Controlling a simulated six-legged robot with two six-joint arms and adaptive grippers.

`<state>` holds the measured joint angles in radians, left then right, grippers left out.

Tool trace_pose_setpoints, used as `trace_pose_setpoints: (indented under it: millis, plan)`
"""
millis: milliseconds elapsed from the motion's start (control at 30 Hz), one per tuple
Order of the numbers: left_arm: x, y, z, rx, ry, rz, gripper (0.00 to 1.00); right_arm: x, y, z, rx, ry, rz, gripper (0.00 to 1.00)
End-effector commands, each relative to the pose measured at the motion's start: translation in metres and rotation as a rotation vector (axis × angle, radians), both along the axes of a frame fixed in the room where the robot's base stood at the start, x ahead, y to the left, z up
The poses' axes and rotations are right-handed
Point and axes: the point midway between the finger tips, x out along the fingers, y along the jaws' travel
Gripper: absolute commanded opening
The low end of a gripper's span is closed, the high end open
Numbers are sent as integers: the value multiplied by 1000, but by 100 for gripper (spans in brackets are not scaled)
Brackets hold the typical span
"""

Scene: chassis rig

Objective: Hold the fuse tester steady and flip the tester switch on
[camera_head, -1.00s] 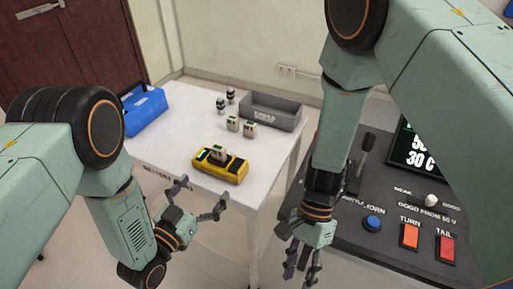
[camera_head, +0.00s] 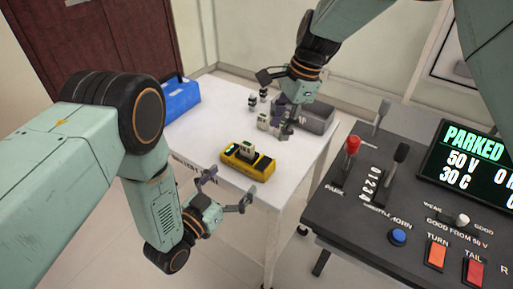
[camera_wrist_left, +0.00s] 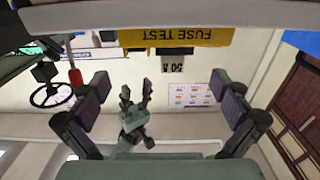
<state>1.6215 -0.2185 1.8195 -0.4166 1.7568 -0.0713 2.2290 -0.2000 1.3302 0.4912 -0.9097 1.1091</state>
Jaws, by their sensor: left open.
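The yellow fuse tester (camera_head: 239,172) lies on the white table near its front edge. It has a small green area, and a pale fuse (camera_head: 246,148) stands on it. The left wrist view shows its "FUSE TEST" face (camera_wrist_left: 200,37) upside down, with the fuse marked 50 A (camera_wrist_left: 173,67). I cannot make out the tester switch clearly. My left gripper (camera_head: 228,189) is open and empty, in front of the tester and apart from it. My right gripper (camera_head: 283,122) points down over the table behind the tester; its fingers (camera_wrist_left: 137,92) look spread in the left wrist view.
A grey scrap bin (camera_head: 318,118) and a pale fuse (camera_head: 263,121) are close to my right gripper. Small dark-topped items (camera_head: 252,100) stand behind, and a blue case (camera_head: 180,98) is at the left. A control console (camera_head: 340,215) with levers and buttons fills the right.

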Motion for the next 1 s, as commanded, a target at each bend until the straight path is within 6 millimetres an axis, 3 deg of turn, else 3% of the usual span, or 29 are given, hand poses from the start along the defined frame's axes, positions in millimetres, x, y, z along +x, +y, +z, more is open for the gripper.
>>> trace_pose_setpoints:
  millis: [467, 833, 1000]
  plan:
    - [50, -38, 1, -2, -1, -2, 100, -1, 0, -1, 0, 2, 2, 38]
    - [55, -41, 0, -1, 1, -1, 100, -1, 0, -1, 0, 2, 2, 38]
    - [55, -41, 0, -1, 0, -1, 87, -1, 0, -1, 0, 2, 2, 38]
